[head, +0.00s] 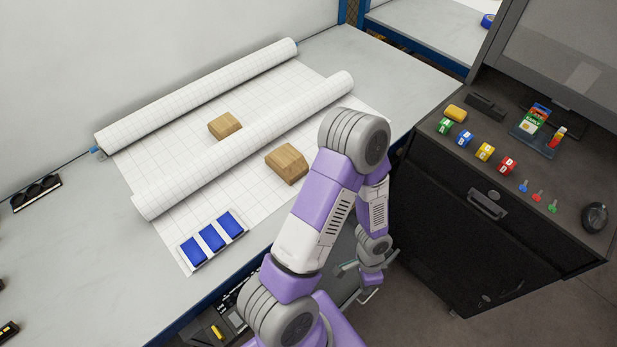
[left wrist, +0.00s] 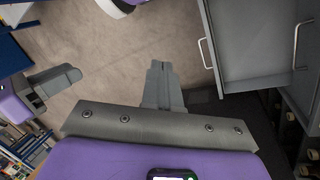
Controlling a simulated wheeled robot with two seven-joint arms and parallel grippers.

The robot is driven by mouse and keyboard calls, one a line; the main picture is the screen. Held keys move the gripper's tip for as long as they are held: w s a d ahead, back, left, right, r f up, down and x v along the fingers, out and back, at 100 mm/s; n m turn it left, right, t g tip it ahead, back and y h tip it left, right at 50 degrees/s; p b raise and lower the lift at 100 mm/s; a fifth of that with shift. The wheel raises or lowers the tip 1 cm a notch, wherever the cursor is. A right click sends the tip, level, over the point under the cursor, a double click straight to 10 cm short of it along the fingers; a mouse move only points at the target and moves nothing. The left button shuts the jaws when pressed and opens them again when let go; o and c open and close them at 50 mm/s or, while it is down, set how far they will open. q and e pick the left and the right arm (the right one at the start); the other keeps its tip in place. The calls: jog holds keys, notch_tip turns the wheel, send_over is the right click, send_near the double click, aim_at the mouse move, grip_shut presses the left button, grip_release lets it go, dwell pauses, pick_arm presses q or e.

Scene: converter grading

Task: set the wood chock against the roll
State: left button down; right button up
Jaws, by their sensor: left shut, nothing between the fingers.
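A wood chock (head: 287,163) lies on the gridded sheet, just in front of the near paper roll (head: 245,145), with a small gap seeming to show between them. A second wood chock (head: 224,125) lies between the near roll and the far paper roll (head: 200,95), close behind the near roll, which may hide its lower edge. My left gripper (left wrist: 162,75) is shut and empty, hanging over the floor in the left wrist view, away from both chocks. My right gripper (left wrist: 58,82) shows at the left of that view; its finger opening is unclear.
Three blue pads (head: 212,238) lie at the sheet's near corner. A dark cabinet (head: 480,225) at right holds lettered cubes (head: 485,151), pins (head: 537,196) and a mouse (head: 595,217). My arm crosses in front of the table's edge.

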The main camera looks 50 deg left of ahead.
aim_at(295, 169)
pick_arm(q)
jog(key=w+a+r+m+y+b, duration=0.3)
jog(key=a+r+m+y, duration=0.35)
jog(key=a, duration=0.65)
jog(key=w+a+r+m+y+b, duration=0.25)
jog(key=a+r+m+y, duration=0.45)
jog(key=a, duration=0.5)
jog(key=a+f+b, duration=0.1)
jog(key=a, duration=0.1)
jog(key=a+f+n+h, duration=0.1)
jog(key=a+f, duration=0.1)
jog(key=a+f+n+b, duration=0.1)
jog(key=a+f, duration=0.1)
jog(key=shift+s+a+f+t+b, duration=0.15)
jog(key=shift+s+a+t+b, duration=0.05)
jog(key=shift+s+t+b, duration=0.1)
jog(key=a, duration=0.3)
jog(key=shift+s+a+f+n, duration=0.15)
jog(key=shift+a+f+n, duration=0.05)
jog(key=shift+a+n, duration=0.1)
jog(key=shift+a, duration=0.5)
jog(key=a, duration=0.4)
jog(key=shift+s+a, duration=0.3)
jog(key=shift+d, duration=0.15)
